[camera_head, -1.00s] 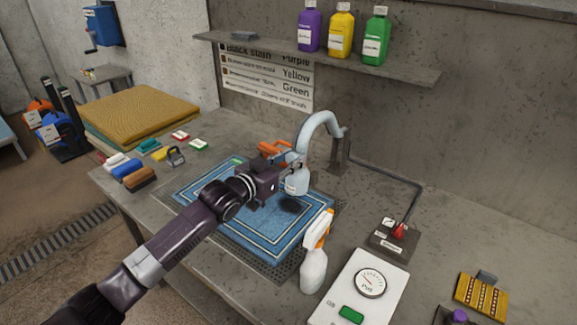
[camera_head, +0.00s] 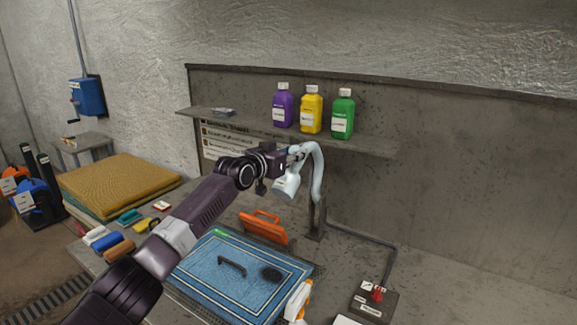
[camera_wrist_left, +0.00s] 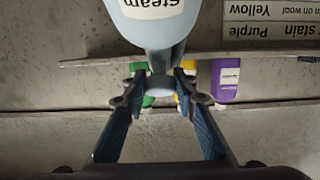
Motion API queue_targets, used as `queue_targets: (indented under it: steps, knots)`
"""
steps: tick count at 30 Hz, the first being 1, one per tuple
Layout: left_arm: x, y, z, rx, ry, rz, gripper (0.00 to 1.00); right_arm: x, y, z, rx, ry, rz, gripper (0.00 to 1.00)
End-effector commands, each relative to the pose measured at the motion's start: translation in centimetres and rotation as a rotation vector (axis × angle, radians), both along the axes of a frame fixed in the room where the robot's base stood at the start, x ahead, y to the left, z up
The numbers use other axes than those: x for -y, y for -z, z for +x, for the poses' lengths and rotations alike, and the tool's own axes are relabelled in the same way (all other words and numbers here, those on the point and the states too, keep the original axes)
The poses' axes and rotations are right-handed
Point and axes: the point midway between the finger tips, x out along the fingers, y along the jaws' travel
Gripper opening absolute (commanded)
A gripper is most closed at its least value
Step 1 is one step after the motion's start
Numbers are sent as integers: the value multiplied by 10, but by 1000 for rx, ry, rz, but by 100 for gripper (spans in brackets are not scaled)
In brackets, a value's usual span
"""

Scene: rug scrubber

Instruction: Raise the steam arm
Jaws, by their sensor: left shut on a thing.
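The steam arm (camera_head: 317,172) is a pale blue curved hose on a dark post, with a pale head (camera_head: 287,187) at its end. My left gripper (camera_head: 288,156) is shut on the steam arm near its head, well above the table. In the left wrist view the head labelled "Steam" (camera_wrist_left: 152,22) is at the top, with its dark neck between my fingers (camera_wrist_left: 160,80). A blue rug (camera_head: 215,262) lies on the table below, with a dark round stain and a dark handle-like piece on it. My right gripper is not in view.
An orange tool (camera_head: 263,228) stands at the rug's back edge. A spray bottle (camera_head: 298,302) is at its right. A shelf (camera_head: 365,143) with purple (camera_head: 283,106), yellow (camera_head: 311,110) and green (camera_head: 342,115) bottles is close behind my gripper. A red-switch box (camera_head: 374,302) sits at right.

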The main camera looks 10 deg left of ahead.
Motion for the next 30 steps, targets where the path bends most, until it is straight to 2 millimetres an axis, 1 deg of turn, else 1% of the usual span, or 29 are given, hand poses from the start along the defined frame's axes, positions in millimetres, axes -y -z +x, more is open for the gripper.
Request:
queue_targets:
  steps: [1, 4, 14, 27, 28, 30]
  knots:
    - [2, -10, 4, -10, 0, 4, 0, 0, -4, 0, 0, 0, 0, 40]
    - [3, -13, 8, -41, 0, 14, 0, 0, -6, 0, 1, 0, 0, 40]
    - [6, -20, 17, -88, -1, 32, 0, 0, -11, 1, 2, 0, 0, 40]
    - [7, -25, 18, -86, 0, 32, 0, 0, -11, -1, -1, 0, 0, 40]
    - [7, -25, 18, -85, 0, 32, 27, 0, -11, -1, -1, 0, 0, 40]
    - [7, -25, 18, -86, 0, 31, 35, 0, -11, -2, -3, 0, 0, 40]
